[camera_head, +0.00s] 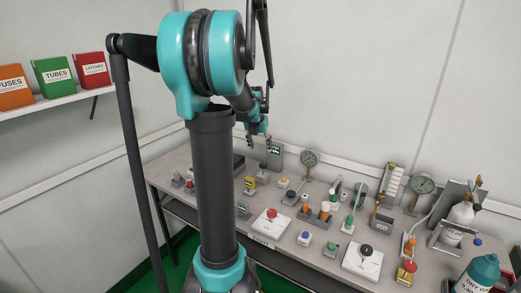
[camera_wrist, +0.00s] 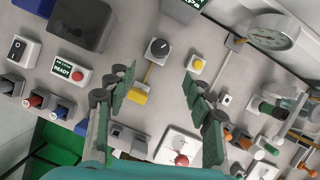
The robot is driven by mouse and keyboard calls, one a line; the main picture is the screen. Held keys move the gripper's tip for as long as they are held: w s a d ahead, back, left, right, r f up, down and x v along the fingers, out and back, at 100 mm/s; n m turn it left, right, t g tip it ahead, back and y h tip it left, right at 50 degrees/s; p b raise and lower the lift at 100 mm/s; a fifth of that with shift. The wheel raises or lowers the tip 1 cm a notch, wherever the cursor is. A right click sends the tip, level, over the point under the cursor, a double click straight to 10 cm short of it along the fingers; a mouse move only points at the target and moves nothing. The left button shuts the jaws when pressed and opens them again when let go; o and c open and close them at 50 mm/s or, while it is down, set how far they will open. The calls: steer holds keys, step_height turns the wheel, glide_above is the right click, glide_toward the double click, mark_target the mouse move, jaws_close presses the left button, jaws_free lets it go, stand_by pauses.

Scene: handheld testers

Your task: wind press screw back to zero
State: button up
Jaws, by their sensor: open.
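In the wrist view a dark round knob with a white pointer line (camera_wrist: 158,48) stands over a thin rod and a yellow block (camera_wrist: 138,96). This looks like the press screw, though its label and scale are too small to read. The yellow block also shows in the head view (camera_head: 250,183). A display reading in kPa (camera_wrist: 188,8) is cut off at the top of the wrist view; it stands behind the yellow block in the head view (camera_head: 276,155). My gripper (camera_wrist: 158,88) is open and empty, its fingers apart above the bench. It also shows in the head view (camera_head: 259,143).
A yellow button box (camera_wrist: 197,65) stands right of the knob. A READY display with a red button (camera_wrist: 70,72) is at left. A dial gauge (camera_wrist: 272,34) is at upper right. The bench (camera_head: 165,172) is crowded; the space above it is free.

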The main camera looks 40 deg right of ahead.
steer(key=m, duration=0.7)
step_height(320, 180, up, 6)
steer(key=n+g+y, duration=0.2)
steer(key=n+y, duration=0.2)
steer(key=n, duration=2.1)
glide_above(263, 164)
step_height(263, 164, down, 17)
steer(key=shift+d, duration=0.1)
steer(key=c, duration=1.2)
